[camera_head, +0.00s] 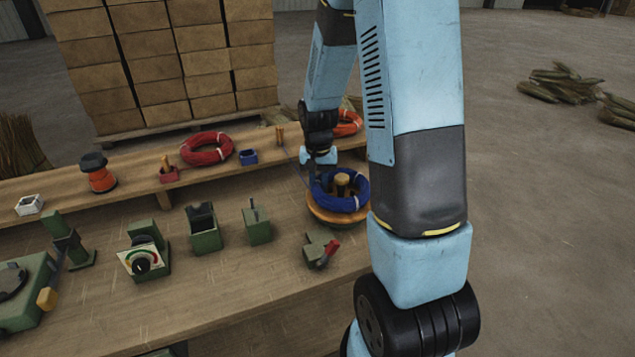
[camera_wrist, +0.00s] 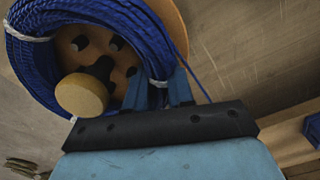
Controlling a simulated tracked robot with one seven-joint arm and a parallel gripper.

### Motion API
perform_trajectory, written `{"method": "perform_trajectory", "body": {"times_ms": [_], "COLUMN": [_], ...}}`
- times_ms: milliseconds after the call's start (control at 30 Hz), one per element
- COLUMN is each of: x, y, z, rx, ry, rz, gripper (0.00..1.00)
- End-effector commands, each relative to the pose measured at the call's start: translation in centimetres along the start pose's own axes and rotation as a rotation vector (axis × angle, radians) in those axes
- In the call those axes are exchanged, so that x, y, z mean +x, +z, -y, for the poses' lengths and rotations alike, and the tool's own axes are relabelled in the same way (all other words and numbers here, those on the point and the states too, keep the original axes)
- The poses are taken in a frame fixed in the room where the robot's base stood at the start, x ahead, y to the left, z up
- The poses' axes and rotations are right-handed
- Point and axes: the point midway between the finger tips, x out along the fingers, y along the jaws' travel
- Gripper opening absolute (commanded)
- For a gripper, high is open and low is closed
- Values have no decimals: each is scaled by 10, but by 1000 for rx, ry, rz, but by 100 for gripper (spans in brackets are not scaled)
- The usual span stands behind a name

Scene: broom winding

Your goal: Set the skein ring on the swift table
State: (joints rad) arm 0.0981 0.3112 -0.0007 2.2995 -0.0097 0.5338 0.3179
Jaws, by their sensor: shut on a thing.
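The skein ring is a coil of blue cord with white ties. In the head view the blue skein ring (camera_head: 350,203) lies over the round wooden swift table (camera_head: 325,214), around its upright wooden peg (camera_head: 342,181). In the wrist view the ring (camera_wrist: 35,62) encircles the table's holed disc (camera_wrist: 82,45) and a round knob (camera_wrist: 82,95). My gripper (camera_wrist: 172,88) is shut on the near side of the ring, beside a white tie. In the head view my gripper (camera_head: 318,172) is partly hidden by my arm and the ring. I cannot tell whether the ring rests fully on the table.
A red coil (camera_head: 206,148) and an orange coil (camera_head: 347,123) lie on the raised back shelf. Several green fixtures line the bench (camera_head: 210,285). A blue cord runs from the ring toward the shelf.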

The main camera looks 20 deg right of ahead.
Motion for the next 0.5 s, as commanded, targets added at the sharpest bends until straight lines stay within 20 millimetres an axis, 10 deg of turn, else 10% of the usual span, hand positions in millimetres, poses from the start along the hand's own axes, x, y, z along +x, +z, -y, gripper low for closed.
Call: {"method": "perform_trajectory", "body": {"times_ms": [500], "x": [-7], "y": [0], "z": [0], "rx": [0], "ry": [0], "rz": [-2], "gripper": [33]}}
